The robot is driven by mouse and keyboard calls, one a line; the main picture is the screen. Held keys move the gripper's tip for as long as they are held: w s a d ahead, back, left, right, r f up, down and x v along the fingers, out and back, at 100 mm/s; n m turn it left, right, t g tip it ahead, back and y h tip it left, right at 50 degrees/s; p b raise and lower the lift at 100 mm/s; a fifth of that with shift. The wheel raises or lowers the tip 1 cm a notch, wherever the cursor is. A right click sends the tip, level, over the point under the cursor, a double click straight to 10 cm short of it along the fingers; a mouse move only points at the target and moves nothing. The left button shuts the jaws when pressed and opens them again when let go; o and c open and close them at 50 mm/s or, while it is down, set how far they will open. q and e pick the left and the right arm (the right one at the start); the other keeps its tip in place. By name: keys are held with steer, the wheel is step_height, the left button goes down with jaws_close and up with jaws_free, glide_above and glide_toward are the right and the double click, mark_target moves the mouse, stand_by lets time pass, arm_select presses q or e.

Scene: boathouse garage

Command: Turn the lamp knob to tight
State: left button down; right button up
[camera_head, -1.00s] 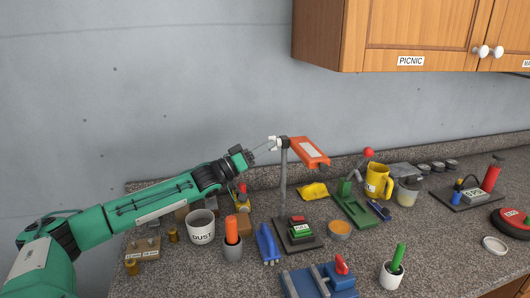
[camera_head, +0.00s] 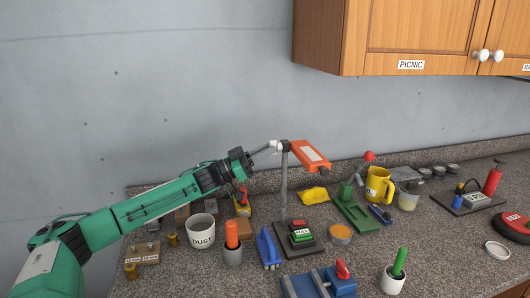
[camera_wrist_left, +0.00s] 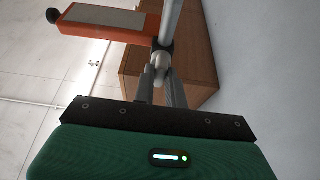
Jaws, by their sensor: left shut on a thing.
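The lamp has a dark base (camera_head: 298,243), a grey post (camera_head: 284,190) and an orange head (camera_head: 311,156) that reaches to the right. Its pale knob (camera_head: 275,144) sits on the left side of the post top. My left gripper (camera_head: 271,147) comes in from the left and is shut on the knob. In the left wrist view, the fingers (camera_wrist_left: 160,88) close around the light knob (camera_wrist_left: 161,60), with the post (camera_wrist_left: 171,20) and orange head (camera_wrist_left: 105,26) beyond. The knob's marking cannot be read. My right gripper is not in view.
A blue object (camera_head: 267,248) lies left of the lamp base. A yellow mug (camera_head: 379,186) stands to the right. Wooden cabinets (camera_head: 420,35) hang at the upper right.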

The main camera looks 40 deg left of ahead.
arm_select(q)
steer(key=shift+f, duration=0.1)
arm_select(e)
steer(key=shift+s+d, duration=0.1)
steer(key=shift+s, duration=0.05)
